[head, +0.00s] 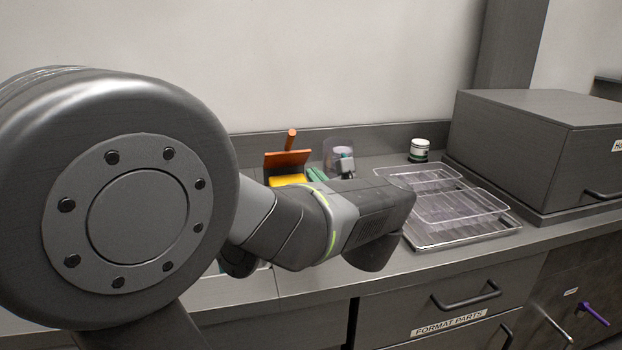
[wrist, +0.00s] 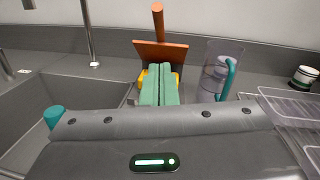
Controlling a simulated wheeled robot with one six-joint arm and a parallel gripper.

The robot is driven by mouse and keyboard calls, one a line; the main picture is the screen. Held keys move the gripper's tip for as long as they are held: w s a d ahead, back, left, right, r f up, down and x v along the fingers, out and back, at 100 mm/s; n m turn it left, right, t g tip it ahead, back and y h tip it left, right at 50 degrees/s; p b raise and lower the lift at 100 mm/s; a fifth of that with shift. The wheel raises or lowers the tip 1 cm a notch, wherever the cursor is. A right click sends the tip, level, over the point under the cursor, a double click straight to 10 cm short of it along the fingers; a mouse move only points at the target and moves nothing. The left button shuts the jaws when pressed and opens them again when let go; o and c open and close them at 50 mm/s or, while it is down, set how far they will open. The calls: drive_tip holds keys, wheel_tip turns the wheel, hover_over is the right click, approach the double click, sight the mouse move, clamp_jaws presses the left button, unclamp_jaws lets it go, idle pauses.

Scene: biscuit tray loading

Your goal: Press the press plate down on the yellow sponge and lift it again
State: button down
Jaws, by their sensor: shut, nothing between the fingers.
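The orange press plate (head: 287,160) has an upright handle and stands tilted at the back of the counter. It also shows in the wrist view (wrist: 160,50), upper middle. The yellow sponge (head: 287,180) lies below and in front of the plate. My gripper (wrist: 160,73) is shut and empty, in front of the sponge in that view. Its green fingertips also show in the head view (head: 317,174), just right of the sponge. I cannot tell whether they touch it.
A clear jug (wrist: 212,75) with a teal handle stands right of the plate. Wire trays (head: 460,240) and a small white-lidded jar (head: 419,150) are farther right, before a grey box (head: 540,130). In the wrist view a sink (wrist: 70,95) is at left.

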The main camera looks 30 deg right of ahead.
approach(292, 140)
drive_tip(key=w+f, duration=0.3)
drive_tip(key=w, duration=0.1)
drive_tip(key=w+r, duration=0.2)
drive_tip(key=r, duration=0.1)
drive_tip(key=shift+d+p, duration=0.35)
drive_tip(key=shift+d, duration=0.05)
